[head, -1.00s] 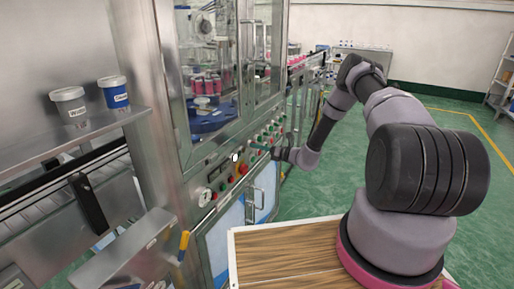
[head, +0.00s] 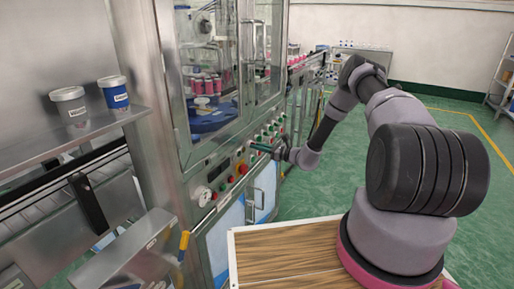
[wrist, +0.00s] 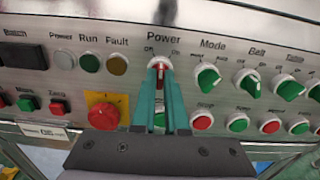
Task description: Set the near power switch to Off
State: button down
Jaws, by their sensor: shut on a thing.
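The power switch (wrist: 161,62) is a small knob with red and white showing, under the label "Power" with Off and On marks on the steel panel. My gripper (wrist: 163,70) has its teal fingertips closed around this knob. The fingers hide most of the knob, so I cannot tell exactly which mark it points to. The white Power lamp (wrist: 65,59) to the left looks grey and unlit. In the head view my gripper (head: 260,148) reaches the machine's control panel from the right.
Run (wrist: 90,63) and Fault (wrist: 117,65) lamps sit left of the switch, with a large red knob (wrist: 104,110) below. Green selectors such as Mode (wrist: 208,77) stand close on the right. Open green floor (head: 330,185) lies right of the machine.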

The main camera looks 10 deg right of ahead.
jog(key=n, duration=0.5)
jog(key=shift+n, duration=0.3)
dwell(0.4)
jog(key=c, duration=0.9)
grip_release()
jog(key=shift+c, duration=0.2)
jog(key=shift+d, duration=0.15)
jog(key=v, duration=1)
jog(key=shift+s+d, duration=0.2)
jog(key=shift+d, duration=0.05)
